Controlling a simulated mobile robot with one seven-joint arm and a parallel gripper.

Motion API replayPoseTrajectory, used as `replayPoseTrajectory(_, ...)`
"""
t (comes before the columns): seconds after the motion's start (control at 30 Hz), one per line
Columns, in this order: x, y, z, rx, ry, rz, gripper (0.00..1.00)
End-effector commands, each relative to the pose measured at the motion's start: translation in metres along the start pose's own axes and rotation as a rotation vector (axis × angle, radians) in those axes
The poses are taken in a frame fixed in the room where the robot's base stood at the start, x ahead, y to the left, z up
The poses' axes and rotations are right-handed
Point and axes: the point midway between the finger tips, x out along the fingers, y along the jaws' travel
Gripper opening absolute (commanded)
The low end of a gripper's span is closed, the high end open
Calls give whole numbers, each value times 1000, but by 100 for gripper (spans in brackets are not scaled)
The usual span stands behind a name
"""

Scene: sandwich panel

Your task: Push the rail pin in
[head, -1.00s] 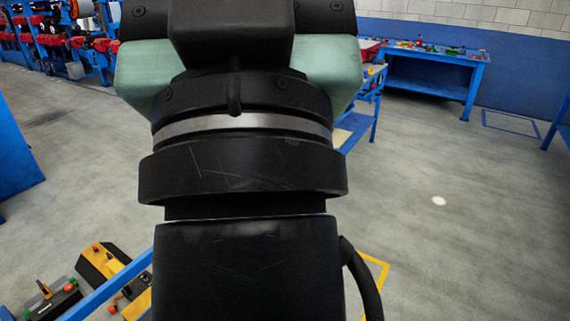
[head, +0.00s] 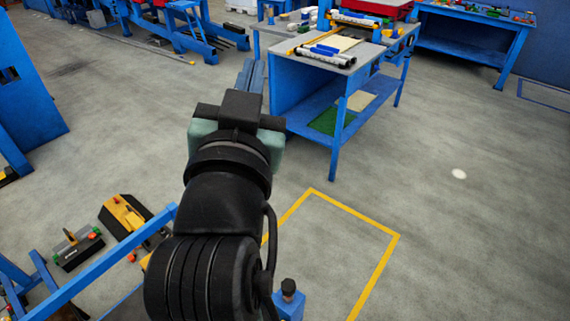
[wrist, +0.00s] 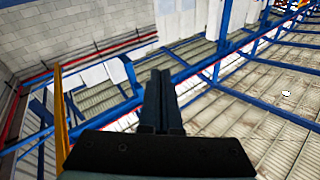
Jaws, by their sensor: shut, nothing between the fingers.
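My gripper (head: 251,75) points away from me in the head view, its dark fingers together, near the left side of a blue table. In the wrist view my gripper (wrist: 161,100) is shut and empty, with only roof and wall behind it. I cannot make out the rail pin for certain. A black knob (head: 288,286) tops a blue post at the bottom of the head view, close to my arm; I cannot tell if this is the pin. My gripper is well apart from it.
The blue table (head: 300,88) bears rolls and tools. A blue rail (head: 105,270) crosses the lower left, by black-and-yellow devices (head: 127,216). A yellow floor outline (head: 388,250) lies right of my arm.

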Motion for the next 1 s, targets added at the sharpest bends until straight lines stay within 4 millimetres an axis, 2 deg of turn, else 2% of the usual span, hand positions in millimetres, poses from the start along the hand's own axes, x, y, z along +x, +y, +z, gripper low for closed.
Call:
replayPoseTrajectory(0.03,1,-6,49,24,-180,52,0)
replayPoseTrajectory(0.07,-4,-6,80,38,-275,96,0)
replayPoseTrajectory(0.1,-16,-3,120,50,-393,162,0)
replayPoseTrajectory(0.13,-28,0,148,54,-472,216,0)
replayPoseTrajectory(0.2,-62,10,200,48,-621,349,0)
replayPoseTrajectory(0.3,-112,27,246,18,-744,519,0)
replayPoseTrajectory(0.4,-145,40,267,-11,-793,634,0)
replayPoseTrajectory(0.5,-159,46,275,-23,-805,682,0)
replayPoseTrajectory(0.87,-158,49,277,-21,-803,688,0)
replayPoseTrajectory(1.0,-152,57,285,-22,-803,692,0)
